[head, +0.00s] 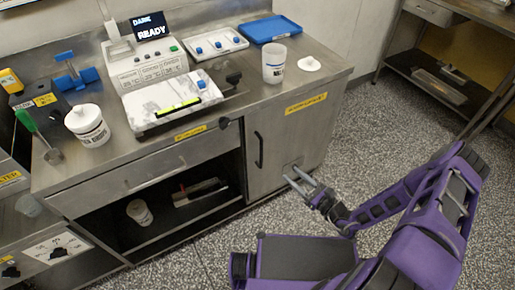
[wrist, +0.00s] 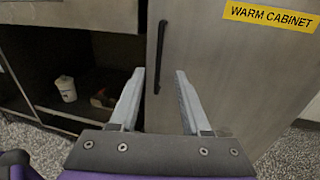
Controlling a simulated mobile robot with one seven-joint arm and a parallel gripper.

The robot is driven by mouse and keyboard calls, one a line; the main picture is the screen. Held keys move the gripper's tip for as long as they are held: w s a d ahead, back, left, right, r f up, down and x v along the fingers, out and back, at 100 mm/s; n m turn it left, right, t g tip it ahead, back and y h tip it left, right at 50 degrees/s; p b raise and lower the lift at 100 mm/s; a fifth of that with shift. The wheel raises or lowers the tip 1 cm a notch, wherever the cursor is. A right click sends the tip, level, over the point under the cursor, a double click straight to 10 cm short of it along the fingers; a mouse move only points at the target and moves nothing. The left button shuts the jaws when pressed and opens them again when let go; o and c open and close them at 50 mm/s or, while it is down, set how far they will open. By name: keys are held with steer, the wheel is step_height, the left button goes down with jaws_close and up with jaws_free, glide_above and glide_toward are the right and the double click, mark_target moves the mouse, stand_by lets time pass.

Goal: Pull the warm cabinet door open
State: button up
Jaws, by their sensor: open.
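The warm cabinet door (head: 285,145) is a grey metal panel at the right end of the counter front, and it looks closed. It fills the right of the wrist view (wrist: 245,85), with a yellow "WARM CABINET" label (wrist: 270,15). Its black vertical handle (head: 259,149) is near the door's left edge. In the wrist view the handle (wrist: 159,57) stands ahead of my gripper, between the two finger lines. My gripper (head: 298,180) is open and empty, in front of the door, lower than the handle and to its right in the head view. I see no contact with the handle.
An open shelf bay (head: 165,205) left of the door holds a white tub (head: 139,212). The counter above (head: 235,108) carries a machine (head: 150,70), tubs and trays. Speckled floor (head: 375,115) is clear right of the cabinet. A side table (head: 440,75) stands at the upper right.

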steer(key=x, duration=1.7)
steer(key=shift+f, duration=0.15)
jaws_close()
stand_by(0.7)
